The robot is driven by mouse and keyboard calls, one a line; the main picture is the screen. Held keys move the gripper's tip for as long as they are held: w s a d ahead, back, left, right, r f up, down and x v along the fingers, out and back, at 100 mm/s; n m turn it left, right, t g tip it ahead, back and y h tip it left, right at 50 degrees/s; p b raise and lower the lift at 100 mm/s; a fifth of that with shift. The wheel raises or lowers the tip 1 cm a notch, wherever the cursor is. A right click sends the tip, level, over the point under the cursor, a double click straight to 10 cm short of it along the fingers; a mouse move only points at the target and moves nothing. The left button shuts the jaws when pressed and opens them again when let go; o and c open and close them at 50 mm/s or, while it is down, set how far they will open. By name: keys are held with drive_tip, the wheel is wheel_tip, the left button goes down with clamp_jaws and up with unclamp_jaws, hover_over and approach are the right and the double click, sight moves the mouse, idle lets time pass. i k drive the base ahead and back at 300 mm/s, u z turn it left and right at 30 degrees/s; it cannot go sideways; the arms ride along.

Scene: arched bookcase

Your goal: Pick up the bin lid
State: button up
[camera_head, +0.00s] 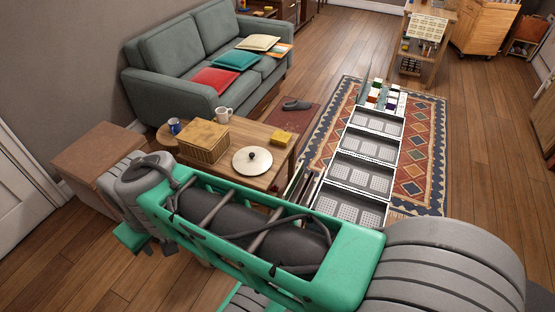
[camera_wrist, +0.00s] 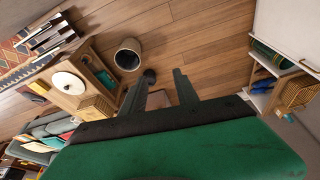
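A round white lid with a dark knob (camera_head: 252,160) lies flat on the wooden coffee table (camera_head: 228,133), near its right end. It also shows as a pale disc in the wrist view (camera_wrist: 68,83), at the left. My arm crosses the head view and hides part of the floor in front of the table.
A grey sofa (camera_head: 190,62) stands behind. Grey trays (camera_head: 366,147) stand in a row on the patterned rug (camera_head: 426,150). A shelf (camera_wrist: 268,80) is at right in the wrist view.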

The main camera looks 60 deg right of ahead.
sight(252, 161)
drive_tip(key=i, duration=1)
